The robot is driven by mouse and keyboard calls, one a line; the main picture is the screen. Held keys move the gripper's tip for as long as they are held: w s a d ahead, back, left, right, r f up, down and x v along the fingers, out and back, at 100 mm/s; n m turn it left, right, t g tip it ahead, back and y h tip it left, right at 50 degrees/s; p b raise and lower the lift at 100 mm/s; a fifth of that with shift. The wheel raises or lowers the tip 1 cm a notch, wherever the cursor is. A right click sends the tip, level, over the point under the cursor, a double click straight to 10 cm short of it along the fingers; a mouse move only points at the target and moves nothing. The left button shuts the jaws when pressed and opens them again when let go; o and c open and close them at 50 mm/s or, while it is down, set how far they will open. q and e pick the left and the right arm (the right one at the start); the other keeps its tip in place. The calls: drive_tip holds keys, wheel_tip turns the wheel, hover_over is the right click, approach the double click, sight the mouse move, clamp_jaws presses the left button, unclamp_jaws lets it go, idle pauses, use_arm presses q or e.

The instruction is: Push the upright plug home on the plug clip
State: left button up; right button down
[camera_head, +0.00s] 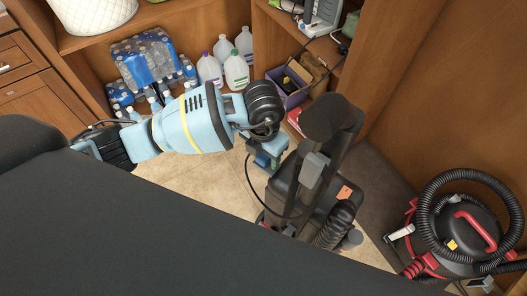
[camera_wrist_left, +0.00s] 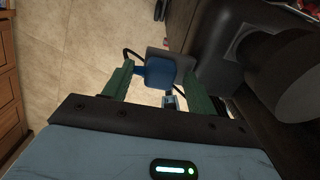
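A dark upright vacuum (camera_head: 310,185) stands in front of the shelves, with a thin black cord (camera_head: 250,190) looping beside it. My left gripper (camera_head: 265,162) is at its left side, fingers pointing down. In the left wrist view, its two green fingers (camera_wrist_left: 160,82) are spread apart. A blue block (camera_wrist_left: 160,72), apparently the plug, lies between them with visible gaps on both sides. A grey plate (camera_wrist_left: 170,58), perhaps part of the clip, is just behind it, and the black cord curves at its left. How far the plug is seated cannot be told. My right gripper does not show.
A red and black canister vacuum (camera_head: 465,230) with a coiled hose stands at the right. Water packs (camera_head: 145,62) and jugs (camera_head: 236,70) sit on the low shelf behind my arm. A purple bin (camera_head: 290,95) is near the corner. Tiled floor is clear at the left.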

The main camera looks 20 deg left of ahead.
use_arm(q)
wheel_tip(320, 180, up, 7)
drive_tip(key=shift+f, duration=0.1)
drive_tip(key=shift+r+p, duration=0.3)
drive_tip(key=shift+r, duration=0.2)
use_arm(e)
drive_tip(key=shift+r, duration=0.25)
use_arm(q)
drive_tip(key=shift+r, duration=0.15)
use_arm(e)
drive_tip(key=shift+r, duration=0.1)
use_arm(q)
drive_tip(key=r+p, duration=0.1)
drive_tip(key=r, duration=0.1)
wheel_tip(320, 180, up, 8)
drive_tip(key=p, duration=0.5)
hover_over(263, 156)
drive_tip(key=shift+f, duration=0.15)
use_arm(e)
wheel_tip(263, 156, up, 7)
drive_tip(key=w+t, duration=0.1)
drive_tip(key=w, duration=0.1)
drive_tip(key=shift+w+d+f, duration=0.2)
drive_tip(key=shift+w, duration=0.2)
